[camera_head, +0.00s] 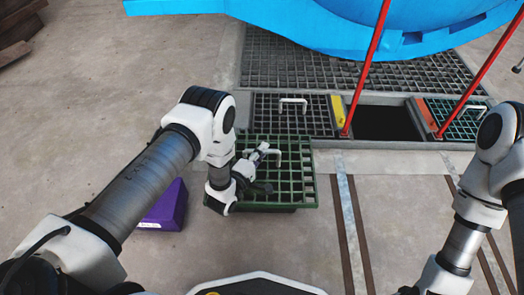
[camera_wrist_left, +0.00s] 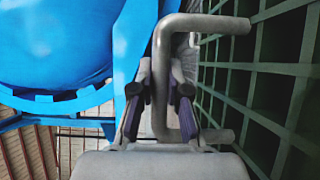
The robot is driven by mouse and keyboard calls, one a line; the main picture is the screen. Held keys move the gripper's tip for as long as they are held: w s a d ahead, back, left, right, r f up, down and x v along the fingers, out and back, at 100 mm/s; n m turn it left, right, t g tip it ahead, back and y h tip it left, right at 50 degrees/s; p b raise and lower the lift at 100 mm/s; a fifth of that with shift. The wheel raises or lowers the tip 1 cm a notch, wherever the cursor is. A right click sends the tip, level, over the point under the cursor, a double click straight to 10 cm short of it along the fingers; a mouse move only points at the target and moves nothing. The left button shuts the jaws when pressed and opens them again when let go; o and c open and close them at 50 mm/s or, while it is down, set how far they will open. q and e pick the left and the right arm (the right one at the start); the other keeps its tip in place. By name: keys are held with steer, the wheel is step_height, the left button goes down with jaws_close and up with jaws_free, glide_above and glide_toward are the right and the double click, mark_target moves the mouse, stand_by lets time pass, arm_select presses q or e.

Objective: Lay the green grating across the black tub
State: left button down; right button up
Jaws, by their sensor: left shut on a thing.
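The green grating (camera_head: 297,172) is a square lattice with a pale bent handle, in the middle of the head view. My left gripper (camera_head: 262,157) is shut on that handle. In the left wrist view the grey handle (camera_wrist_left: 160,80) passes between the fingers of the gripper (camera_wrist_left: 160,105), and the grating's green bars (camera_wrist_left: 265,95) fill the right side. A dark edge (camera_head: 268,209) shows under the grating's near side; it may be the black tub, mostly covered. I cannot tell whether they touch. My right gripper is out of view.
A dark square floor opening (camera_head: 385,122) lies beyond, flanked by red poles (camera_head: 367,65). Another green grating (camera_head: 458,118) and a dark grating (camera_head: 305,120) lie beside it. A purple box (camera_head: 166,208) stands left of my gripper. The blue vessel (camera_head: 350,22) is at the back.

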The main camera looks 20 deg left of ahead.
arm_select(q)
steer(key=shift+w+f+b, duration=0.1)
steer(key=shift+f+b, duration=0.3)
stand_by(0.4)
